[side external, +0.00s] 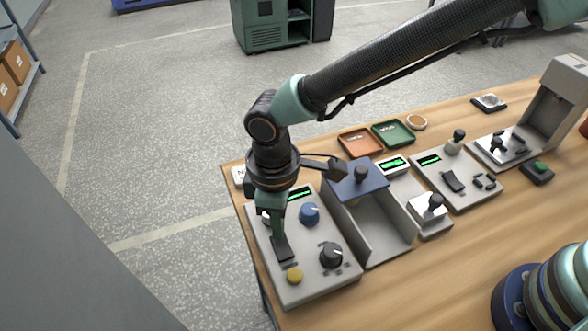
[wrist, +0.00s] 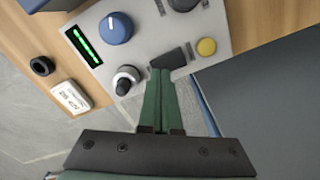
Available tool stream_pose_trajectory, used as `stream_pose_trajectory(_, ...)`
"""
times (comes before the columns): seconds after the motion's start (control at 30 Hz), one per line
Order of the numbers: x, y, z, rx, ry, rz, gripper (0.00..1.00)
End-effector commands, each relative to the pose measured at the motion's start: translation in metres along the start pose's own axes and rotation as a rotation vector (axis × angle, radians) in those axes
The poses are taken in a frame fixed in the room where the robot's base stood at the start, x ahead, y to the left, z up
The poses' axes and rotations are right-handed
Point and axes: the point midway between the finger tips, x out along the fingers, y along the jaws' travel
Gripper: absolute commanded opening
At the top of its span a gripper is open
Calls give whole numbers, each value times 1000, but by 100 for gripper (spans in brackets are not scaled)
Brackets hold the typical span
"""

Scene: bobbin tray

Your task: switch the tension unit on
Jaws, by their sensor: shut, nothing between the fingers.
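A grey control unit (side external: 312,288) sits at the table's left end. It carries a lit green display (wrist: 86,46), a blue knob (side external: 309,213), a black knob (side external: 331,255), a yellow button (side external: 294,274) and a black rocker switch (side external: 283,249). I see no readable name on it. My gripper (side external: 277,234) points down at this unit, shut and empty. In the wrist view its green fingertips (wrist: 161,72) are right at one end of the rocker (wrist: 168,59). I cannot tell whether they touch it. The fingers partly hide the rocker, and its position is unclear.
A grey open bin with a blue top (side external: 357,180) stands right of the unit. Further right are a small lever box (side external: 430,218) and another panel with a display and switches (side external: 470,193). Orange (side external: 346,143) and green (side external: 381,128) trays lie behind.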

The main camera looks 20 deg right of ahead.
Motion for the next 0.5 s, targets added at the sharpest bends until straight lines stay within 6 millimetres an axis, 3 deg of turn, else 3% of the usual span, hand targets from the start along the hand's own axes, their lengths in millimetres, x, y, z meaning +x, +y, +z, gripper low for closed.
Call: stream_pose_trajectory(0.5, 8, 0, 0, 0, -1, 0, 0)
